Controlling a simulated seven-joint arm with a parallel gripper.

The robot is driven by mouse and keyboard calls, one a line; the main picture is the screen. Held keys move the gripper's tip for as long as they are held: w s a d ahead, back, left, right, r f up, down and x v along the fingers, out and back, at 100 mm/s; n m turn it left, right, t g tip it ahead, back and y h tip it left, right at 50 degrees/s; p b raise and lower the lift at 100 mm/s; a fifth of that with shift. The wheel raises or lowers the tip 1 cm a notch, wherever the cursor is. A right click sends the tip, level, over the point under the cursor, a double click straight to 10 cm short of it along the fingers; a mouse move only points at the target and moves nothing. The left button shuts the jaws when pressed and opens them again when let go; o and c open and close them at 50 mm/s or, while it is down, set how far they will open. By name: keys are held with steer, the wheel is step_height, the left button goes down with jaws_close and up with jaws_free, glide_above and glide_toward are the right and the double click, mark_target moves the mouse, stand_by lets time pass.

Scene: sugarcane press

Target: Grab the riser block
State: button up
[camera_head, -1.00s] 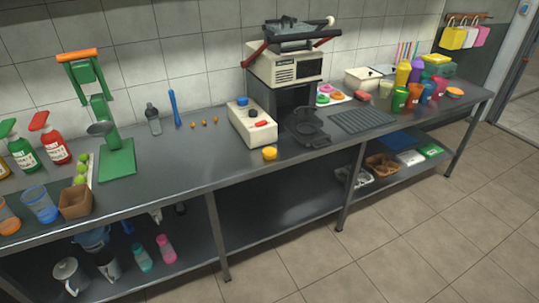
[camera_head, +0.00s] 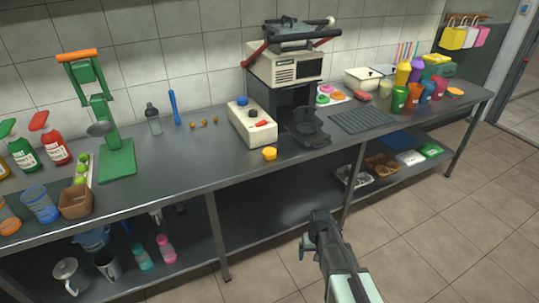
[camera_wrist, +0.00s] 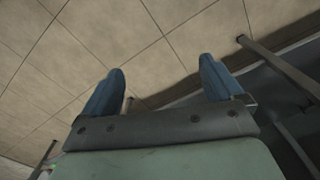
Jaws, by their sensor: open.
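I cannot tell for certain which thing is the riser block; no object is clearly recognisable as one. A dark stand (camera_head: 290,102) holds up the press machine (camera_head: 290,65) on the counter, and a black tray-like part (camera_head: 307,130) sits at its front. My gripper (camera_head: 312,235) is in front of the counter, over the floor, low and right of centre. In the wrist view my gripper (camera_wrist: 160,87) has its two blue fingers wide apart with nothing between them.
The steel counter (camera_head: 190,178) holds a white box with knobs (camera_head: 252,126), a yellow cap (camera_head: 269,154), a dark ribbed mat (camera_head: 364,120), a brown box (camera_head: 75,202) and a green press (camera_head: 116,160). A lower shelf holds bottles and trays. The counter's front middle is clear.

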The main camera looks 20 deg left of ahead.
steer(key=w+a+r+m+t, duration=0.1)
steer(key=w+a+r, duration=0.8)
steer(key=r, duration=0.4)
steer(key=w+a+r+m+y, duration=0.1)
steer(key=w+a+r, duration=0.85)
steer(key=r, duration=0.35)
steer(key=w+a+r+m+t, duration=0.1)
steer(key=w+a+r+m, duration=0.1)
steer(key=w+a+r, duration=0.9)
steer(key=m+g+h, duration=0.1)
steer(key=m+g, duration=0.1)
steer(key=m, duration=0.4)
glide_above(269, 151)
steer(key=f, duration=0.7)
steer(key=shift+s+d, duration=0.25)
steer(key=shift+d, duration=0.05)
steer(key=shift+w+a+f, duration=0.1)
steer(key=shift+w+f, duration=0.05)
steer(key=shift+f, duration=1.25)
steer(key=shift+w+a+f, duration=0.1)
steer(key=shift+f, duration=1.3)
steer(key=c, duration=1.2)
steer(key=shift+o, duration=0.2)
